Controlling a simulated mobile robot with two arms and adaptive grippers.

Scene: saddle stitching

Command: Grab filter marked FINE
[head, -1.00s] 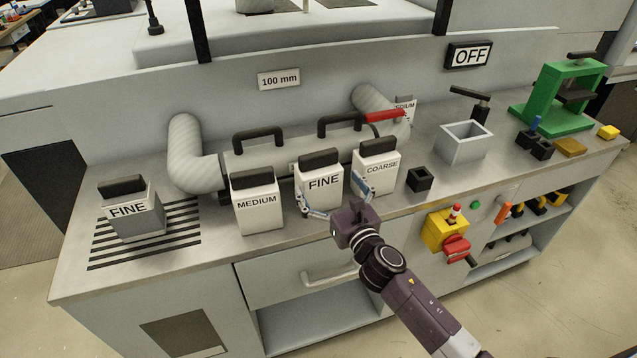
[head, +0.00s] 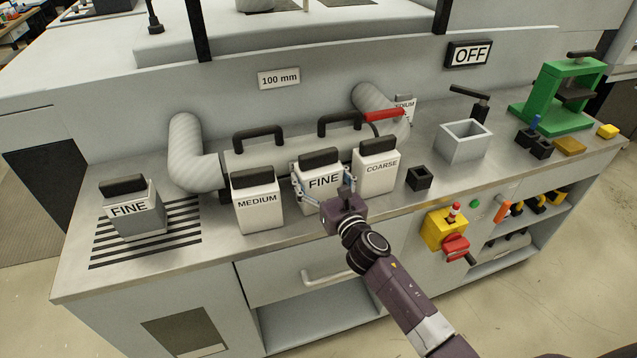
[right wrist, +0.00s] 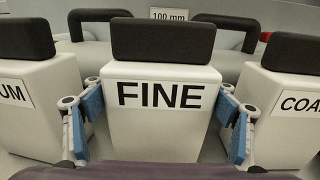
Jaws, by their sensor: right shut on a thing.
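A white box filter marked FINE with a dark handle on top (head: 322,183) stands upright on the bench between the MEDIUM filter (head: 258,212) and the COARSE filter (head: 377,172). My right gripper (head: 323,190) is shut on this FINE filter, one finger at each side. In the right wrist view the FINE filter (right wrist: 161,125) fills the middle, with blue finger pads along its left and right sides. A second FINE filter (head: 133,217) with a grey lower part stands on the striped area at the left. My left gripper is not in view.
Behind the filters lies a grey pipe housing with two black handles (head: 259,134) and a red lever (head: 384,116). To the right are a small black block (head: 419,178), an open grey box (head: 465,143) and a green press (head: 566,92). A yellow switch box (head: 443,230) is on the bench front.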

